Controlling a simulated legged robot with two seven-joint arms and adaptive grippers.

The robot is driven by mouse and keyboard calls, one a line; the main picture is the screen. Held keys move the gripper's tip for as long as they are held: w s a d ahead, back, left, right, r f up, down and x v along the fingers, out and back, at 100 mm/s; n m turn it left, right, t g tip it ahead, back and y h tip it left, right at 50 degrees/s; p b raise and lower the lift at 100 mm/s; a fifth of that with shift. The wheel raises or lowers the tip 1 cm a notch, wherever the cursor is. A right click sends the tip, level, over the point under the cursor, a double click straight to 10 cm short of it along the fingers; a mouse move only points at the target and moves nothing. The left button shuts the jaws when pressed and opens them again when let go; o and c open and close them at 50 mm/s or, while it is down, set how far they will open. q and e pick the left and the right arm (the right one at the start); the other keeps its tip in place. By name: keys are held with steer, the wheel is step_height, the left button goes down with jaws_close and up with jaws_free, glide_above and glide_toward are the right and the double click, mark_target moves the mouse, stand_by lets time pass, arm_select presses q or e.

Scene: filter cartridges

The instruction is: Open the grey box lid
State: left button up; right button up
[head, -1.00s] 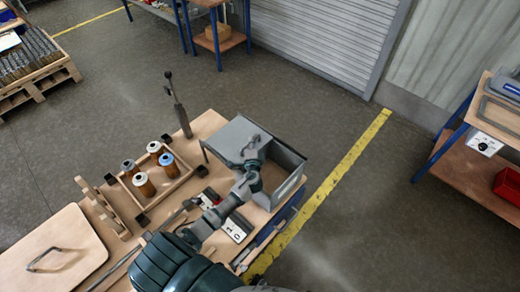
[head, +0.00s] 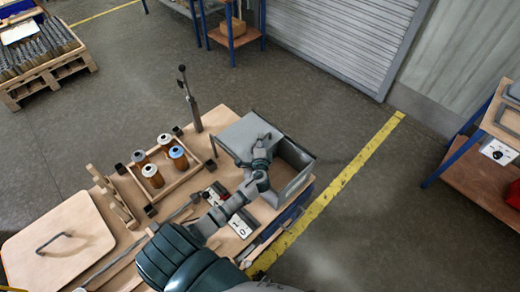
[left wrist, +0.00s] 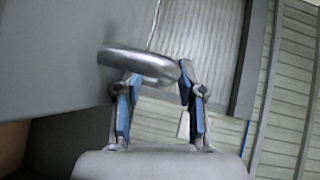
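The grey box (head: 297,185) stands at the right end of the workbench, and part of its inside shows at the right. Its flat grey lid (head: 236,137) is over the left part of the box, partly raised or shifted; I cannot tell its exact tilt. My left gripper (head: 264,140) is at the lid's right part. In the left wrist view the lid (left wrist: 60,55) fills the left side. A silver handle (left wrist: 138,63) crosses at the fingertips of my left gripper (left wrist: 160,78). The blue-padded fingers are apart; firm contact is unclear. My right gripper is out of view.
A wooden tray (head: 153,192) with several orange cartridges stands left of the box. A wooden panel with a handle (head: 85,225) lies at the bench's left. A upright tool (head: 190,105) rises behind the tray. Floor right of the bench is clear.

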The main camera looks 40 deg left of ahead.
arm_select(q)
steer(key=v, duration=1)
steer(key=shift+s, duration=0.4)
steer(key=shift+f, duration=0.15)
steer(key=shift+d, duration=0.15)
